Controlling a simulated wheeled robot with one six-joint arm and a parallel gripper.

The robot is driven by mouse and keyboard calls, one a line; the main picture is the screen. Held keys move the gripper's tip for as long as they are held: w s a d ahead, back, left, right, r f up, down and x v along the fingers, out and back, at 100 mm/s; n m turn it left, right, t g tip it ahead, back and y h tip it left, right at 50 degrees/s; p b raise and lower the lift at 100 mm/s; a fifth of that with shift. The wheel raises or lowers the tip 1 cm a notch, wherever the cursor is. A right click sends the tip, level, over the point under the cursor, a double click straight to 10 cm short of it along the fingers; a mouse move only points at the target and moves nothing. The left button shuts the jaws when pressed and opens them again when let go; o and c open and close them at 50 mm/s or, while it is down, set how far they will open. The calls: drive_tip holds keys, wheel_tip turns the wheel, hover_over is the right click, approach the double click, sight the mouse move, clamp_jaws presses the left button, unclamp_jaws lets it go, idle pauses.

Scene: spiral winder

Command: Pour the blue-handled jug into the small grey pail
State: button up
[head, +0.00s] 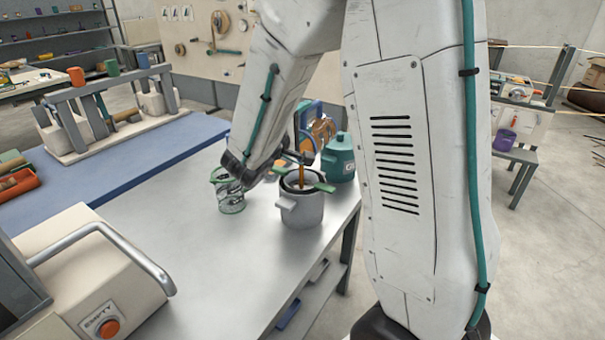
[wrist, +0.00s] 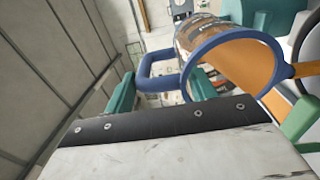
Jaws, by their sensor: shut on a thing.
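The blue-handled jug (head: 320,132) is tilted over the small grey pail (head: 301,211), partly hidden by my arm in the head view. In the wrist view, the jug (wrist: 190,38) has a blue rim and handle, and orange liquid runs to its lip at the right. In the head view, a thin orange-brown stream drops into the pail's dark mouth. The pail stands upright on the table and has green pieces at its rim. My gripper (wrist: 165,92) has teal fingers either side of the blue handle and is shut on it.
A teal lidded canister (head: 339,160) stands just right of the pail. A green-rimmed clear container (head: 230,194) stands to its left. A cream machine with a metal bar (head: 85,262) is at the front left. The grey tabletop (head: 205,275) is clear in front.

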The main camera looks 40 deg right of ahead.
sight(316, 101)
drive_tip(key=shift+a, duration=0.1)
idle(0.3)
drive_tip(key=shift+s+a+t+h, duration=0.3)
drive_tip(key=shift+a+h, duration=0.55)
drive_tip(key=shift+h, duration=0.05)
drive_tip(key=shift+d, duration=0.1)
idle(3.0)
drive_tip(key=d+y, duration=0.2)
drive_tip(key=w+d+g+y, duration=0.1)
drive_tip(key=shift+d+r, duration=0.35)
drive_tip(key=shift+w+d+y, duration=0.1)
drive_tip(key=shift+w+y, duration=0.1)
drive_tip(key=shift+y, duration=0.2)
drive_tip(key=d+r+y, duration=0.1)
drive_tip(key=w+d+r+g+y, duration=0.1)
drive_tip(key=d+y, duration=0.1)
drive_tip(key=shift+w+d+r+g+y, duration=0.2)
drive_tip(key=shift+d+g+y, duration=0.1)
drive_tip(key=shift+y, duration=0.1)
